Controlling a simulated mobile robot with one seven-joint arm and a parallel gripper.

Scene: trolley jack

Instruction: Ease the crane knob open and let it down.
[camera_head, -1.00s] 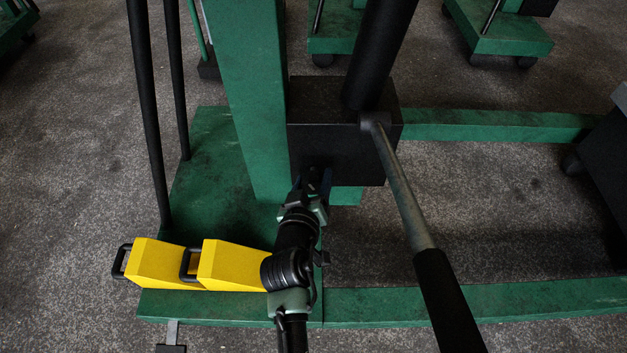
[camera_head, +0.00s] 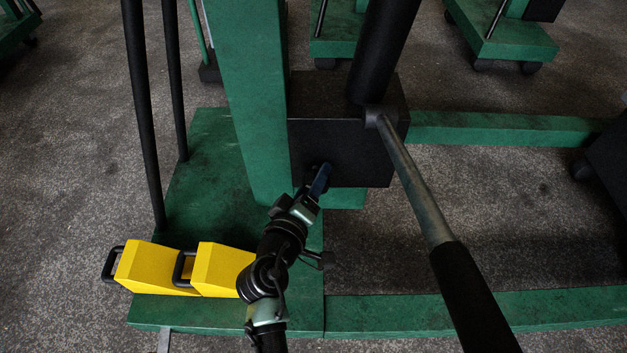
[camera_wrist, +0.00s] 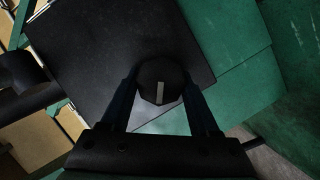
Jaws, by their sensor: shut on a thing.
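The crane knob (camera_wrist: 159,82) is a round dark knob with a pale line mark on its face. It sits on the front of the black pump block (camera_head: 345,150) at the foot of the green crane mast (camera_head: 243,90). In the wrist view my gripper (camera_wrist: 160,90) has a blue-black finger on each side of the knob and is shut on it. The mark points slightly off the gripper's own axis, near vertical in that view. In the head view my gripper (camera_head: 320,180) reaches the lower left front of the block and largely hides the knob.
A pump handle (camera_head: 420,200) slopes down to the right of my arm. Two yellow wedges (camera_head: 185,268) with black handles stand on the green base (camera_head: 205,180) at left. A black ram (camera_head: 378,55) rises from the block. Green legs run right, with bare floor between them.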

